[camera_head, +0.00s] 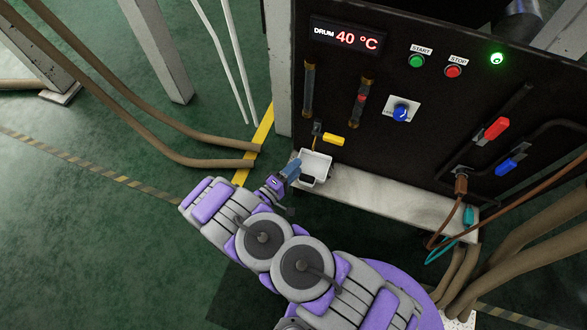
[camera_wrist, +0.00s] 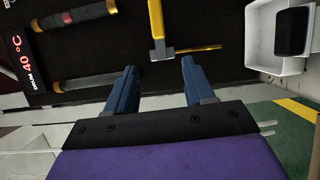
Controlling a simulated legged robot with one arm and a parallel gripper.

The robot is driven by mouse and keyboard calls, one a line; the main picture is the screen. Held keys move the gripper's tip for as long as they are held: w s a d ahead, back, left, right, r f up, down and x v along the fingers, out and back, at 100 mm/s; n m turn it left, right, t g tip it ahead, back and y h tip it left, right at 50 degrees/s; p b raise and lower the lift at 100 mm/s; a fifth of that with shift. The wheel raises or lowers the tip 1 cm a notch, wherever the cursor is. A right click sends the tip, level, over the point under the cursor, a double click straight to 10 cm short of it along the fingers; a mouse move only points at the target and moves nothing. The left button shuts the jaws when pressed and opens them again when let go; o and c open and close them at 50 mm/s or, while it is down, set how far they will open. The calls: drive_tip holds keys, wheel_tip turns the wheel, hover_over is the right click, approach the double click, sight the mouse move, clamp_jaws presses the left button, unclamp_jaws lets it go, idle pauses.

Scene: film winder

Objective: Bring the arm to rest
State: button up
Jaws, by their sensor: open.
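My gripper (camera_head: 291,170) is near the middle of the head view, beside a small white tray at the foot of the black panel. In the wrist view its two blue fingers (camera_wrist: 159,68) stand apart with nothing between them. My purple and grey arm (camera_head: 275,250) reaches up from the lower right, bent and stretched forward. The black panel (camera_head: 400,155) is in front of the gripper.
The white tray (camera_head: 318,162) holds a black block (camera_wrist: 292,31). A yellow-handled tool (camera_head: 333,139) hangs on the panel, which also has red (camera_head: 496,128) and blue (camera_head: 511,163) handles. Brown hoses (camera_head: 185,150) run at left. Green floor (camera_head: 80,230) is open at lower left.

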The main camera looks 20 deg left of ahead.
drive_tip(key=shift+w, duration=0.1)
idle(0.3)
drive_tip(key=w+a+r+m+g+y, duration=0.5)
drive_tip(key=w+a+r+y, duration=0.25)
drive_tip(key=w, duration=0.35)
wheel_tip(320, 180, up, 15)
drive_tip(key=s+d+m+g+y, duration=0.2)
drive_tip(key=g+y, duration=0.2)
drive_tip(key=g, duration=0.1)
drive_tip(key=s+d+r+m+g, duration=0.1)
drive_tip(key=s+d+r+g, duration=0.2)
drive_tip(key=s+d+r, duration=0.85)
drive_tip(key=s+d+r+m+g+h, duration=0.3)
drive_tip(key=s+d+m+g, duration=0.1)
drive_tip(key=s+d, duration=1.6)
drive_tip(key=s, duration=0.4)
drive_tip(key=shift+s+d+m+g, duration=0.25)
drive_tip(key=shift+d+m+g, duration=0.1)
drive_tip(key=shift+m+g, duration=0.05)
